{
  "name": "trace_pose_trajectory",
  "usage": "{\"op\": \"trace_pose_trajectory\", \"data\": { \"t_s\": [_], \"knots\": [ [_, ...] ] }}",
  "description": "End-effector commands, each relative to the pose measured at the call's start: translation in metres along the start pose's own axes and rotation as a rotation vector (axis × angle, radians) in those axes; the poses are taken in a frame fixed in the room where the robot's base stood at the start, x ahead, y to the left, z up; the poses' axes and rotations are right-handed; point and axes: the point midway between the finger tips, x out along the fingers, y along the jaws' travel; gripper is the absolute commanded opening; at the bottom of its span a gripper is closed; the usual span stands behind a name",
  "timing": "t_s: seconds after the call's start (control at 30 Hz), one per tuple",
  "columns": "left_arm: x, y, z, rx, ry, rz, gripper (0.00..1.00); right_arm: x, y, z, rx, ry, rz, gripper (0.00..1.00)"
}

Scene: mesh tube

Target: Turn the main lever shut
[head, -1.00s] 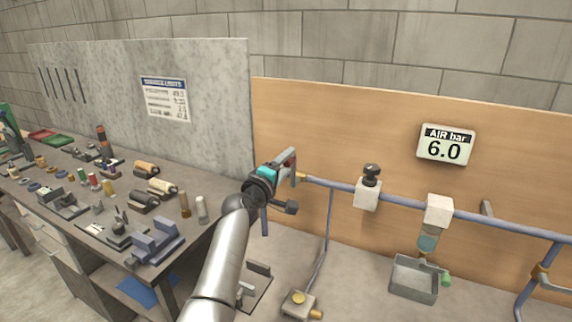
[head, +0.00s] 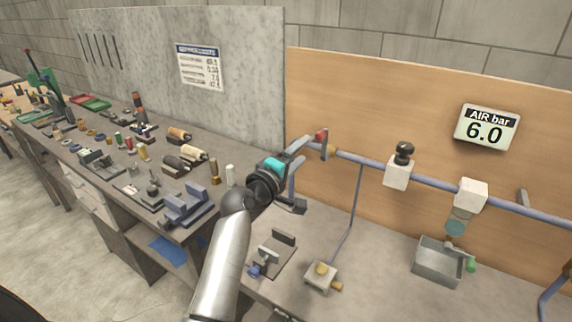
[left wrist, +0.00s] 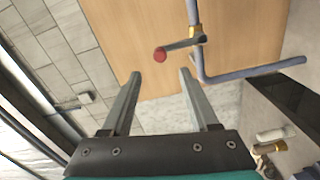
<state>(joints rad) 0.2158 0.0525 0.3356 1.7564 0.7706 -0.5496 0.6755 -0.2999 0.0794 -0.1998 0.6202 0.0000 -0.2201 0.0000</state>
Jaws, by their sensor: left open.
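The main lever (head: 324,151) sits at the left end of the blue wall pipe, by a brass fitting, and has a red knob. In the left wrist view the lever (left wrist: 183,44) lies crosswise to the pipe, its red knob just beyond the fingertips. My left gripper (head: 302,150) is open and empty, just left of the lever in the head view. The left wrist view shows the two fingers (left wrist: 160,74) wide apart with nothing between them; they appear clear of the lever. My right gripper is out of view.
The wall gauge (head: 487,127) reads AIR bar 6.0. The pipe (head: 436,183) carries a black-knobbed white block (head: 398,171) and a bowl unit (head: 457,226) above a grey tray (head: 438,262). A small brass-topped box (head: 321,275) stands below. The workbench at left is crowded with tools.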

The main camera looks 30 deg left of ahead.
Motion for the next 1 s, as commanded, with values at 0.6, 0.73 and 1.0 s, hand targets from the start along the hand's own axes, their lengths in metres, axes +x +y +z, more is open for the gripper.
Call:
{"op": "trace_pose_trajectory", "data": {
  "t_s": [0.6, 0.73, 1.0],
  "knots": [
    [-0.06, 0.0, 0.0, 0.0, 0.0, -0.001, 0.61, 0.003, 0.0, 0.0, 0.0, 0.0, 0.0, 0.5],
    [-0.06, 0.0, 0.0, 0.0, 0.0, 0.0, 0.61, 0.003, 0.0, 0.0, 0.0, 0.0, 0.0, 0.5],
    [-0.06, 0.0, 0.0, 0.0, 0.0, 0.0, 0.61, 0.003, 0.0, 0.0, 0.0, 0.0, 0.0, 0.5]
  ]
}}
